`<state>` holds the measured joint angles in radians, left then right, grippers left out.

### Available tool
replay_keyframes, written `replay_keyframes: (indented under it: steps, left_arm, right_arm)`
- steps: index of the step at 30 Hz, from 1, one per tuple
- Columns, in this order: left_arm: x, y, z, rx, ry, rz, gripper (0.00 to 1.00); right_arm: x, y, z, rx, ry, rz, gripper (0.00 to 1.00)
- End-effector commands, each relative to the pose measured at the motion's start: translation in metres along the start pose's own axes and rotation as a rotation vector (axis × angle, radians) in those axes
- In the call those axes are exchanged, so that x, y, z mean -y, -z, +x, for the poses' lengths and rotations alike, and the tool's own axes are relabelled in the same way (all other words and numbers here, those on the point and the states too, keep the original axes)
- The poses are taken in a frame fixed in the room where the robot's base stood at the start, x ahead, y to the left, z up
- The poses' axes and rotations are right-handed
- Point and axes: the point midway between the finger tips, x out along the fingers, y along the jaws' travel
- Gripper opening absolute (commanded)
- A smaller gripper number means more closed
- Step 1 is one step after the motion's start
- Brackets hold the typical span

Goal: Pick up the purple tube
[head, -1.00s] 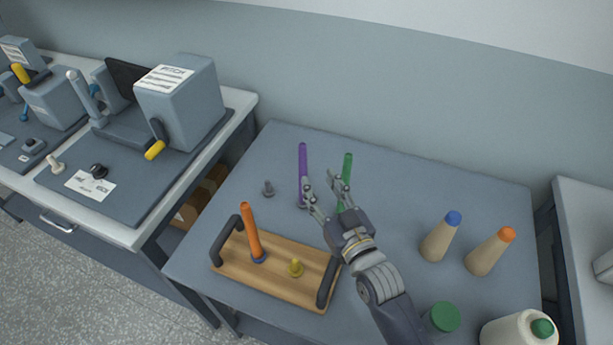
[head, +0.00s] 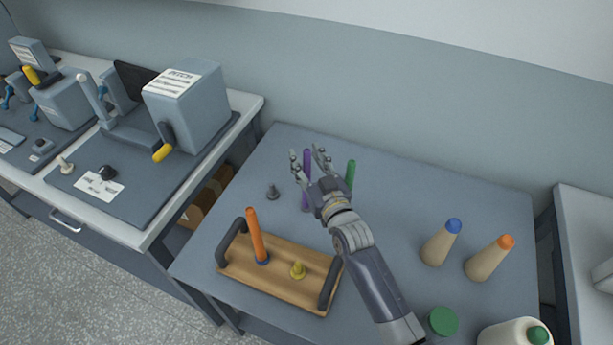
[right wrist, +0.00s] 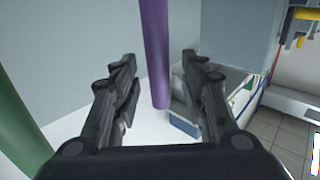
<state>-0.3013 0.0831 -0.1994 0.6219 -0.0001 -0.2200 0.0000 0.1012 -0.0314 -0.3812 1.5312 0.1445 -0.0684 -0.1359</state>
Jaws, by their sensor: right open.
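The purple tube (head: 306,166) stands upright towards the back of the grey table. In the right wrist view the purple tube (right wrist: 155,55) shows between my fingers, with a gap on both sides. My right gripper (head: 308,158) is open and empty, its fingers to either side of the tube in the head view. The same gripper (right wrist: 157,70) is spread wide in the right wrist view. My gripper hides part of the tube in the head view. I cannot tell how deep the tube sits between the fingers. My left gripper is not in view.
A green tube (head: 350,174) stands close to the right of my gripper. A small grey peg (head: 272,192) is to the left. Cones (head: 441,243) stand at the right.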

Motion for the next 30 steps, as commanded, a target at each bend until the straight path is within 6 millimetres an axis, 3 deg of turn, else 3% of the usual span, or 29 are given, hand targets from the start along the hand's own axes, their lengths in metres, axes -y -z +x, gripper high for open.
replay_keyframes:
  steps: [9, 15, 25, 30]
  left_arm:
    - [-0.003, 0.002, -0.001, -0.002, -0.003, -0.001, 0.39]
    - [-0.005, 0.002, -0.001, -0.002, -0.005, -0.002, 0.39]
    - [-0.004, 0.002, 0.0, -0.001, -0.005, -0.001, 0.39]
    - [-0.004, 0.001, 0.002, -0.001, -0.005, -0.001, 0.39]
  right_arm:
    - [0.0, 0.0, 0.005, -0.002, 0.0, 0.0, 0.4]
    - [0.0, 0.0, 0.005, -0.002, 0.0, 0.0, 0.0]
    - [0.0, 0.001, 0.005, -0.002, 0.0, 0.0, 0.0]
    - [0.001, 0.017, 0.005, -0.007, 0.0, 0.001, 0.0]
